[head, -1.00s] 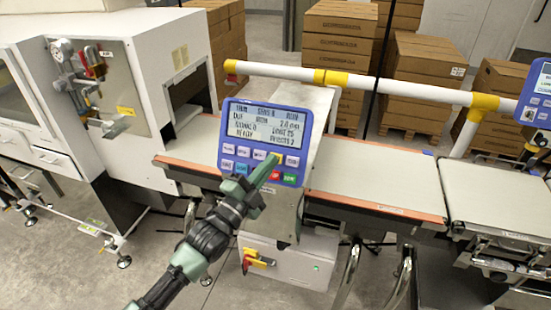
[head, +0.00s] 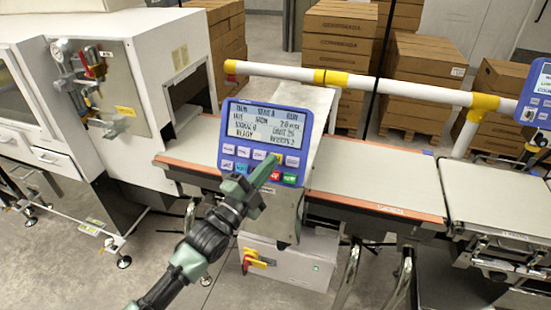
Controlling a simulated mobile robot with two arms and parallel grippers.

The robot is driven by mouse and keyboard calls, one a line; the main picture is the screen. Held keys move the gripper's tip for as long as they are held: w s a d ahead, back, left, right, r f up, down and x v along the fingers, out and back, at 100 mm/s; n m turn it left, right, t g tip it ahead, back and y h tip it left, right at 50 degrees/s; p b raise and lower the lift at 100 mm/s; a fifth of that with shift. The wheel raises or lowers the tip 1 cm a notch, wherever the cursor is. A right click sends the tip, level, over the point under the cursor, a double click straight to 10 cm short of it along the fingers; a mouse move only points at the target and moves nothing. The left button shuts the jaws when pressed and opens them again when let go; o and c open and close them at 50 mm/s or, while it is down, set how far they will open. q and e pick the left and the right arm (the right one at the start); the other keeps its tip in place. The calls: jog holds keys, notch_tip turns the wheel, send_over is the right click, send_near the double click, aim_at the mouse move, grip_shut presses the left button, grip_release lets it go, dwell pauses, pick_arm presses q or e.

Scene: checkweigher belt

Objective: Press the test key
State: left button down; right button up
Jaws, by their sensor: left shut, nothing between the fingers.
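A blue control panel (head: 232,111) stands tilted above the belt, with a lit screen (head: 264,125) and two rows of small keys. The key labels are too small to read, so I cannot tell which is the test key. A yellow key (head: 281,158) is at the right end of the upper row. My left gripper (head: 272,162) is shut and empty, with its tips right beside the yellow key and partly over the keys. I cannot tell whether the tips touch it. My right gripper is not in view.
A conveyor belt (head: 365,185) runs behind and right of the panel. A white cabinet (head: 150,60) stands at the left. A white rail (head: 400,88) with yellow joints runs behind the belt. Stacked cartons (head: 340,45) stand farther back. A second blue panel (head: 537,105) is at the right edge.

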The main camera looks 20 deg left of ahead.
pick_arm(q)
jog(key=shift+w+f, duration=0.1)
dwell(0.4)
jog(key=shift+w+f, duration=0.1)
jog(key=shift+w, duration=0.25)
jog(key=shift+w+f+b, duration=0.2)
jog(key=shift+w+b, duration=0.1)
jog(key=shift+b, duration=0.25)
dwell(0.4)
jog(key=shift+r, duration=0.1)
jog(key=shift+s+r+p, duration=0.3)
jog(key=shift+s+p, duration=0.4)
jog(key=shift+s, duration=0.05)
